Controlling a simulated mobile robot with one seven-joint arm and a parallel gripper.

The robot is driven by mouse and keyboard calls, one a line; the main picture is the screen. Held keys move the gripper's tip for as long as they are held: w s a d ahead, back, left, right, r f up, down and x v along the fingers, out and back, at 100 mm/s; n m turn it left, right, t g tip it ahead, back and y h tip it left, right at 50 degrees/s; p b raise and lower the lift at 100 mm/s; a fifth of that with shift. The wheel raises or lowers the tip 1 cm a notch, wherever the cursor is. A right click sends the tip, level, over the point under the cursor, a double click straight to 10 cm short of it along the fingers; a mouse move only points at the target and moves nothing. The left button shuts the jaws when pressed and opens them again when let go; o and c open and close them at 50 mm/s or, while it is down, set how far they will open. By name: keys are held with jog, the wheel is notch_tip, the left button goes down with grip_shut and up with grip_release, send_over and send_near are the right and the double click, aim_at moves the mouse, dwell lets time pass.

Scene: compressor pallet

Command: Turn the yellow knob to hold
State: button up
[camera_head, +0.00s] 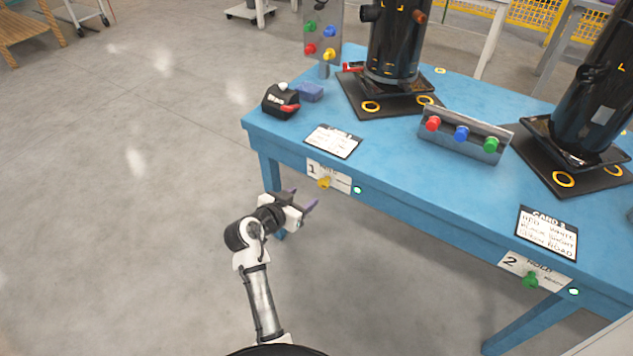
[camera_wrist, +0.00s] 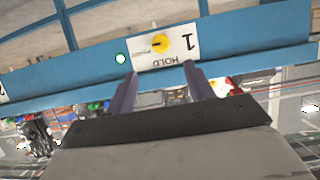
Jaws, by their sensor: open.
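The yellow knob (camera_head: 323,183) sits on a white label plate marked 1 and HOLD (camera_head: 340,178) on the front edge of the blue table. In the wrist view the knob (camera_wrist: 160,42) shows upside down with its plate (camera_wrist: 185,50), beyond and between the fingertips. A dark pointer mark shows on the knob; its exact setting is too small to tell. My gripper (camera_head: 302,199) is open and empty, just in front of the table edge, apart from the knob. Its two purple fingers also show in the wrist view (camera_wrist: 160,82). A lit indicator (camera_head: 357,190) sits beside the plate.
The blue table (camera_head: 390,150) bears two black compressors (camera_head: 395,45), a panel of coloured knobs (camera_head: 465,135), a black device (camera_head: 281,101) and a card (camera_head: 333,141). A second plate with a green knob (camera_head: 530,280) is further right.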

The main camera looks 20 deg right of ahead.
aim_at(322, 184)
jog(key=p+x, duration=0.1)
jog(key=x, duration=1)
jog(key=shift+w, duration=0.1)
jog(key=c, duration=0.9)
jog(key=shift+c, duration=0.2)
